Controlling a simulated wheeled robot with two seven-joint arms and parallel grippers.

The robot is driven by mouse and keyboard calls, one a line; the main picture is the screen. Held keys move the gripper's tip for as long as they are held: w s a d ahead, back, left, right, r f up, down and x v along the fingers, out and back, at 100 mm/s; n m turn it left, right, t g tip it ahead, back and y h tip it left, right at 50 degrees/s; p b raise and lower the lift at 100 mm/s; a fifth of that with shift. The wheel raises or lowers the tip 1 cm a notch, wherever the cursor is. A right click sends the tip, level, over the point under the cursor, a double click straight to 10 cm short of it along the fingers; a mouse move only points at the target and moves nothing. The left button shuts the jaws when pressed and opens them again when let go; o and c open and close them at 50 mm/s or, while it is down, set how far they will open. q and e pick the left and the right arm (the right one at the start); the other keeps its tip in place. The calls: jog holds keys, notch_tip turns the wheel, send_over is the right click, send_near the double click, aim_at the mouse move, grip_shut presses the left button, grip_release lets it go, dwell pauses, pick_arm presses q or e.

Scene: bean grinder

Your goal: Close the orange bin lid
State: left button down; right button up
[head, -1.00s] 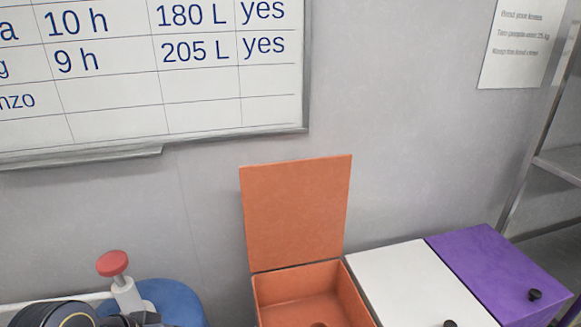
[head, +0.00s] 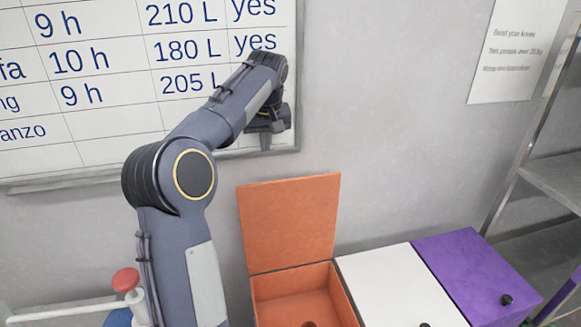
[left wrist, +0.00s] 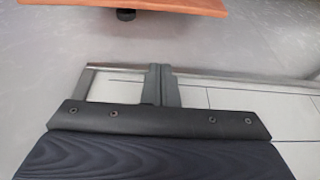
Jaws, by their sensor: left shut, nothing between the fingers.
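The orange bin (head: 345,296) stands open in the head view. Its orange lid (head: 288,222) is raised nearly upright at the bin's back, by the wall. The lid's edge also shows at the top of the left wrist view (left wrist: 110,8), with a black knob (left wrist: 125,15) on it. My left gripper (head: 268,143) is above the lid's top edge in the head view, in front of the whiteboard's lower right corner. In the left wrist view its fingers (left wrist: 160,68) are together and empty, apart from the lid. My right gripper is not in view.
A white-lidded bin (head: 395,285) and a purple-lidded bin (head: 465,270) stand shut to the right of the orange one. A whiteboard (head: 60,150) hangs behind my left arm. A red-topped item (head: 126,280) is at the lower left. Metal shelving (head: 545,180) stands at the right.

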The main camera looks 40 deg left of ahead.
aim_at(265, 166)
pick_arm(q)
jog(key=p+x, duration=0.1)
jog(key=x, duration=0.8)
jog(key=shift+a+f, duration=0.1)
jog(key=shift+f, duration=0.2)
jog(key=s+d+p, duration=0.1)
jog(key=s+d, duration=0.1)
jog(key=d, duration=0.1)
jog(key=shift+s, duration=0.25)
jog(key=shift+d, duration=0.1)
